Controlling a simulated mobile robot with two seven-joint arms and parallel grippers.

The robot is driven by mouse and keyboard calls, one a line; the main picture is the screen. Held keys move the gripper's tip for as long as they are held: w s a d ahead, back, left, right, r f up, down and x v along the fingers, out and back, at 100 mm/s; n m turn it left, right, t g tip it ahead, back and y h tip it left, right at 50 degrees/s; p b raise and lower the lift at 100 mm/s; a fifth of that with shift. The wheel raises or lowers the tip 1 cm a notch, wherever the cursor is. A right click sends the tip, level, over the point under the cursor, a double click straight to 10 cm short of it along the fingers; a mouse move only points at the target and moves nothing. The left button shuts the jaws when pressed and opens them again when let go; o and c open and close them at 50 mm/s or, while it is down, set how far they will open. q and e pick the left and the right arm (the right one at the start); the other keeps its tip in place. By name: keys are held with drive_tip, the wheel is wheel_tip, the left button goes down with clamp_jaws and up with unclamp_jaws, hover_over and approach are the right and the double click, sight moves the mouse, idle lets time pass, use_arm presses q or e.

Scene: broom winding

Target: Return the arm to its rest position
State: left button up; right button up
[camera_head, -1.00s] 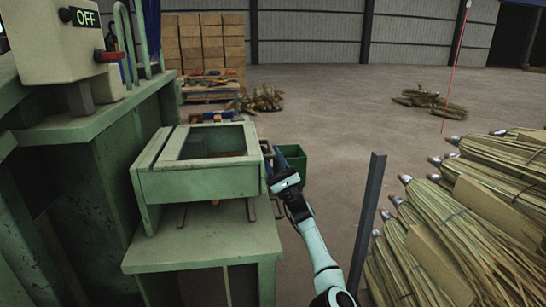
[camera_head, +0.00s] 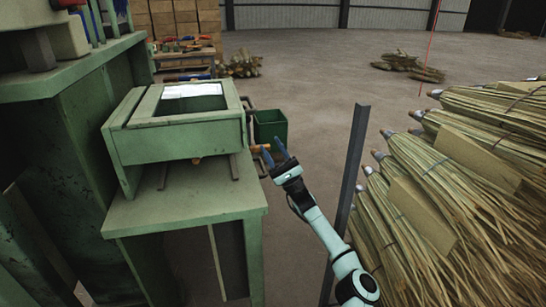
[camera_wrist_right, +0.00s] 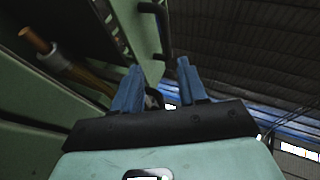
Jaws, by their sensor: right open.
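My right gripper (camera_head: 273,158) is open in the head view, just right of the green box-topped stand (camera_head: 190,205). Its blue fingers (camera_wrist_right: 155,90) are spread with nothing between them in the right wrist view. My right arm reaches up to it from the lower right of the head view. My left gripper is not in the head view.
A grey upright post (camera_head: 348,195) stands close to the right of my arm. Stacked broom bundles (camera_head: 430,185) fill the right side. A green bin (camera_head: 270,127) stands behind the gripper. Loose bundles (camera_head: 408,65) lie on the open floor (camera_head: 320,80) behind.

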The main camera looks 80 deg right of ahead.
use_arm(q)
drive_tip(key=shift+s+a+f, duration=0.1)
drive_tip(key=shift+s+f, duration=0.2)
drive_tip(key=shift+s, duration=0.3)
